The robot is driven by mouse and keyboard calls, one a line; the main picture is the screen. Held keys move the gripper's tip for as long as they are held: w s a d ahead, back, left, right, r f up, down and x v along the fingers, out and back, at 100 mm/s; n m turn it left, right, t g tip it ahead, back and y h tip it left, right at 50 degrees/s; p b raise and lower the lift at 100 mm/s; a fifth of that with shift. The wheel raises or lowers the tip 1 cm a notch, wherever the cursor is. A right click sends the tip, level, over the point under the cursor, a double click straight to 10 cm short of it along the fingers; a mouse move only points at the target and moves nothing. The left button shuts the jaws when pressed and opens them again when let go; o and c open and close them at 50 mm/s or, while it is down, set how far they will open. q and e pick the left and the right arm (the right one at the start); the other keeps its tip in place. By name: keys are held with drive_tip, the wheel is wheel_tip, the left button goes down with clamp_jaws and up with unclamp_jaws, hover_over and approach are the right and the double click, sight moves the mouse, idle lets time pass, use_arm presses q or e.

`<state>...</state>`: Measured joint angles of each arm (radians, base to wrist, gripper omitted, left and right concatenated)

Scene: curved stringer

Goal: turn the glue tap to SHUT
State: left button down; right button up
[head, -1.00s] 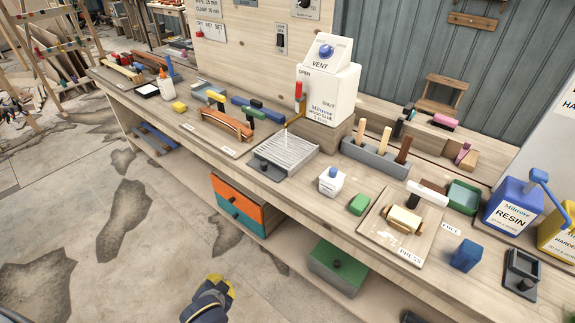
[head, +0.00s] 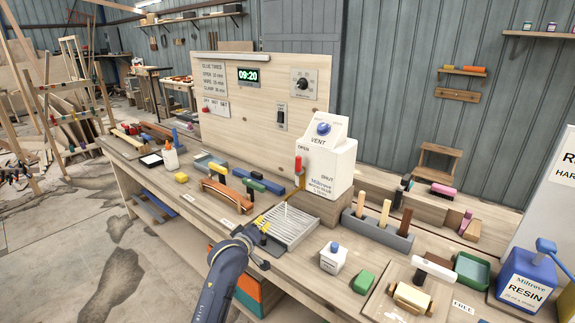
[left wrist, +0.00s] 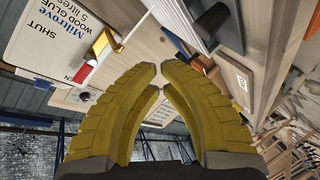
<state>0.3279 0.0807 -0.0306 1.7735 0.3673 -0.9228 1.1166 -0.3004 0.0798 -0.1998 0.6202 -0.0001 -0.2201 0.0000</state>
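The glue tap has a red handle (head: 298,165) standing upright on the front of the white wood glue container (head: 328,166), beside the OPEN label. SHUT is printed further right. A thin pale streak, apparently glue, shows over the ridged drip tray (head: 290,226) below. My left gripper (head: 263,222) is over the bench's front, left of the tray, below and apart from the tap. In the left wrist view its yellow fingers (left wrist: 160,78) nearly meet at the tips, with nothing between them. The red handle (left wrist: 85,72) shows there at upper left. My right gripper is not in view.
A curved wooden piece (head: 228,194) with clamps lies left of the tray. A VENT knob (head: 323,128) tops the container.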

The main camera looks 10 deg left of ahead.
sight(299, 166)
use_arm(q)
drive_tip(key=w+r+n+t+h, duration=0.1)
drive_tip(key=w+r+n+t, duration=0.15)
drive_tip(key=w+r, duration=0.45)
drive_tip(key=w+r+n+t+h, duration=0.1)
drive_tip(key=w+r+n, duration=0.3)
drive_tip(key=r, duration=0.5)
drive_tip(key=w+d, duration=0.5)
drive_tip(key=w, duration=0.3)
drive_tip(key=shift+w+d+f, duration=0.15)
drive_tip(key=shift+g, duration=0.25)
